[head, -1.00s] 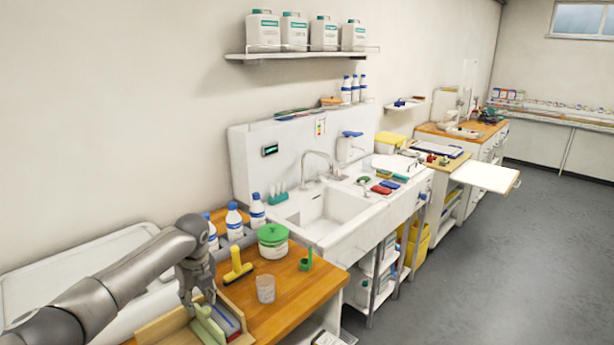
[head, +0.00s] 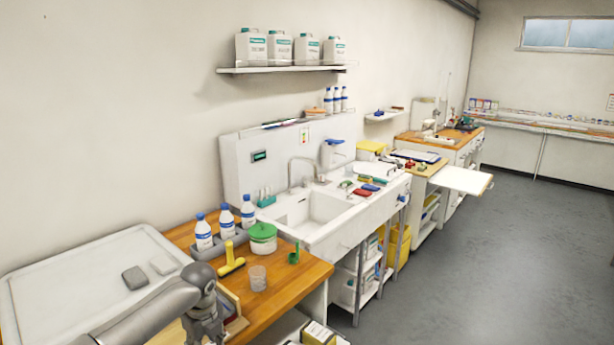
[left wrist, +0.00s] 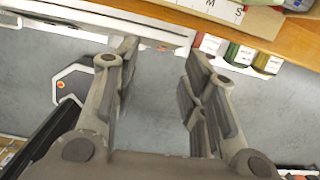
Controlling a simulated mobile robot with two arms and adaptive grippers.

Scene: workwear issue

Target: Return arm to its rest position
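My left arm (head: 150,318) comes in from the lower left of the head view. Its wrist bends down in front of the wooden worktop's near side, and the gripper itself is cut off at the bottom edge. In the left wrist view my left gripper (left wrist: 163,62) has its two fingers wide apart. Nothing is between them but grey floor (left wrist: 155,108) seen below. My right arm and gripper do not show in either view.
The wooden worktop (head: 285,285) holds a yellow tool (head: 231,260), a clear cup (head: 258,278) and a green-lidded tub (head: 263,238). A white tray (head: 60,270) lies left. In the left wrist view, a wooden edge (left wrist: 215,30) and small coloured containers (left wrist: 240,53) are close beyond the fingers.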

